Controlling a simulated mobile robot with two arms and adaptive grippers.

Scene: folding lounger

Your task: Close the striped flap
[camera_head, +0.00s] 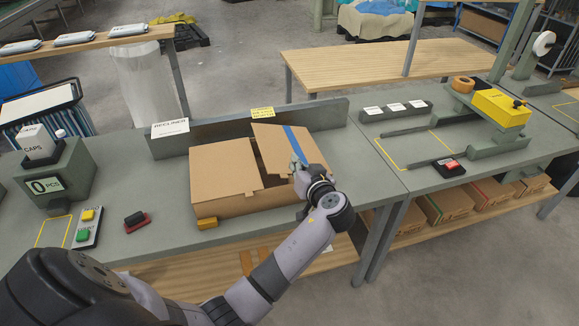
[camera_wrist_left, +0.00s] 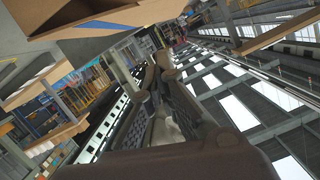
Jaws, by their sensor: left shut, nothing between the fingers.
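The cardboard box (camera_head: 230,207) sits on the grey bench. Its left flap (camera_head: 222,167) lies about flat over the opening. The striped flap (camera_head: 272,137), with a blue stripe, is on the right side and stands partly raised and tilted, with a dark gap between the flaps. My left gripper (camera_head: 298,164) is shut and empty at the striped flap's right side, close to its blue stripe; I cannot tell whether they touch. In the left wrist view, the shut fingers (camera_wrist_left: 163,65) point away from the cardboard with the blue stripe (camera_wrist_left: 95,25) at upper left. My right gripper is not in view.
A low grey wall (camera_head: 320,113) stands behind the box. A yellow block (camera_head: 207,223) is at the box's front left corner. A red and black item (camera_head: 136,221) and a counter (camera_head: 52,185) are on the left. A yellow-topped device (camera_head: 500,108) stands on the right bench.

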